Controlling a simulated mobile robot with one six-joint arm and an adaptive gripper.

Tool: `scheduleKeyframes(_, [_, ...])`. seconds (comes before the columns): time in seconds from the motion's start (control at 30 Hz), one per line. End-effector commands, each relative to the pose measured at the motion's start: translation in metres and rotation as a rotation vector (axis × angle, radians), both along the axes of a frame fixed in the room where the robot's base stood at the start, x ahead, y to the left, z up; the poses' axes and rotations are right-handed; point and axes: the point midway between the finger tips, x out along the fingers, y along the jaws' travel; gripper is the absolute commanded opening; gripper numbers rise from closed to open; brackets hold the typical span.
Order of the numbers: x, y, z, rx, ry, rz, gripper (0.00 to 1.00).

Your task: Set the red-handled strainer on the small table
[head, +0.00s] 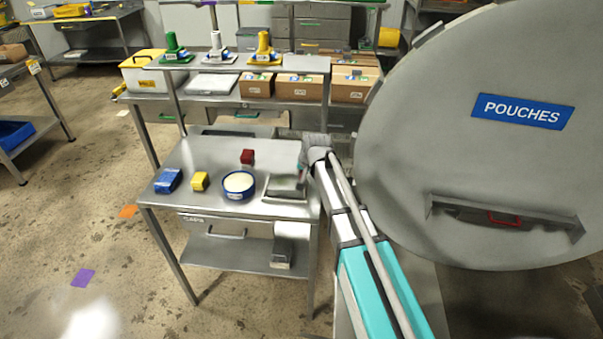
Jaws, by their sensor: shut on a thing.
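The small table (215,207) is a steel table in the middle of the head view. My gripper (303,168) is over its right end, at the end of my arm, which reaches in from the lower right. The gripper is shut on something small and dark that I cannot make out. A grey, dark-topped flat thing (287,188) shows just below the gripper; whether they touch is unclear. I cannot pick out a strainer with certainty. A red handle (505,219) shows on a dark piece under a ledge on the big round door at the right.
On the table are a blue block (168,181), a yellow block (200,181), a dark red block (247,157) and a blue bowl (239,185) with pale contents. The round door (470,110) marked POUCHES stands close to my arm. A shelf with boxes (299,86) is behind.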

Motion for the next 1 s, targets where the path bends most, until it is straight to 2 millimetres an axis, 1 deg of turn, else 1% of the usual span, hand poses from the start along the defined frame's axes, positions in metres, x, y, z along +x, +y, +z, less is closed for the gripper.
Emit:
scheduleKeyframes(0.1, [-0.0001, 0.0001, 0.0, 0.0, 0.0, 0.0, 0.0])
scheduleKeyframes(0.13, [-0.0001, 0.0001, 0.0, 0.0, 0.0, 0.0, 0.14])
scheduleKeyframes(0.33, [0.0, 0.0001, 0.0, 0.0, 0.0, 0.0, 0.51])
scheduleKeyframes(0.37, [0.0, 0.0001, 0.0, 0.0, 0.0, 0.0, 0.52])
scheduleKeyframes(0.77, [0.0, -0.0001, 0.0009, 0.0, 0.0, 0.0, 0.52])
scheduleKeyframes(1.0, [0.0, 0.0, 0.0094, 0.0, 0.0, 0.0, 0.52])
